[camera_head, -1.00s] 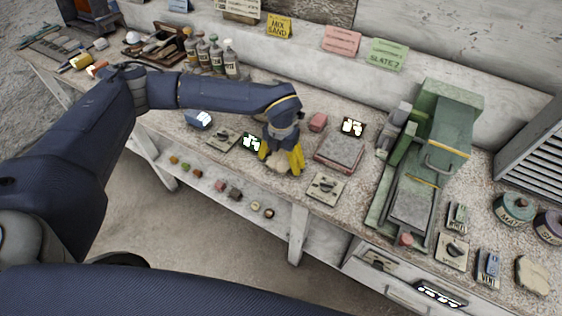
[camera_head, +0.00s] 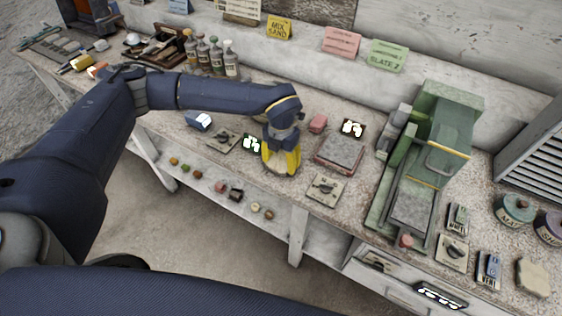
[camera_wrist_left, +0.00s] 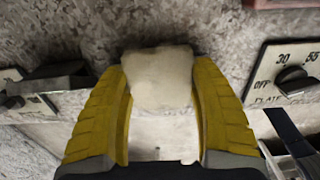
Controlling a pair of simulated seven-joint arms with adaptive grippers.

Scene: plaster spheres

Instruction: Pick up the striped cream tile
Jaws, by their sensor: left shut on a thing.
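A small cream tile with an uneven outline (camera_wrist_left: 158,78) lies between the yellow fingers of my left gripper in the left wrist view. I cannot make out stripes on it. My left gripper (camera_head: 281,167) points down at the middle of the bench and is shut on this tile, with a finger on each side. In the head view the fingers hide nearly all of the tile. I cannot tell whether it is clear of the bench top. My right gripper is not in view.
Dial plates stand on both sides, one at the left (camera_head: 223,139) and one at the right (camera_head: 325,188). A grey slab on a reddish base (camera_head: 340,152) is close on the right, then a green machine (camera_head: 428,165). Another cream slab (camera_head: 533,277) lies far right.

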